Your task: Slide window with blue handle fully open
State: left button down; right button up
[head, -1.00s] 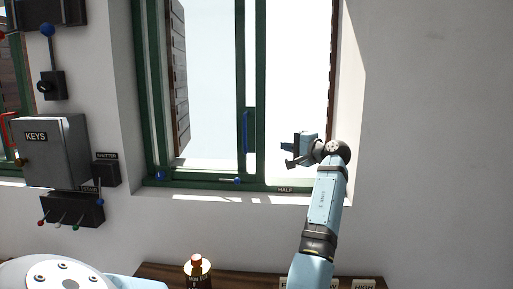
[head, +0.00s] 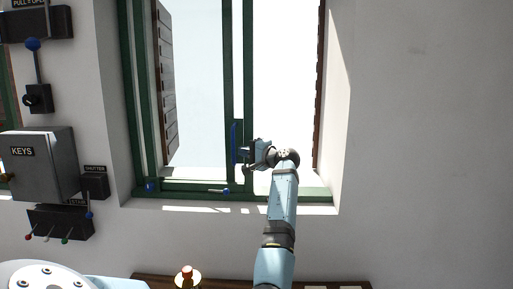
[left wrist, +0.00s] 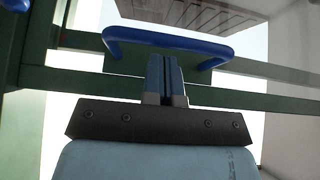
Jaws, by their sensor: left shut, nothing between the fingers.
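The window sash has green stiles (head: 248,80), with clear space between it and the right side of the opening. Its blue handle (head: 234,145) is a vertical bar on the sash. My left gripper (head: 247,156) is just right of the handle, with its fingers shut and empty. In the left wrist view the blue handle (left wrist: 170,42) spans the top, and the shut fingertips of my left gripper (left wrist: 163,60) are close against or beside it. I cannot tell whether they touch. My right gripper is not in view.
A dark shutter (head: 166,85) stands outside at the left. The right wall is bare.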

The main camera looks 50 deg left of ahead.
pick_arm(q)
jog(key=shift+s+a, duration=0.15)
jog(key=shift+s, duration=0.1)
jog(key=shift+s+a, duration=0.45)
jog(key=shift+s, duration=0.15)
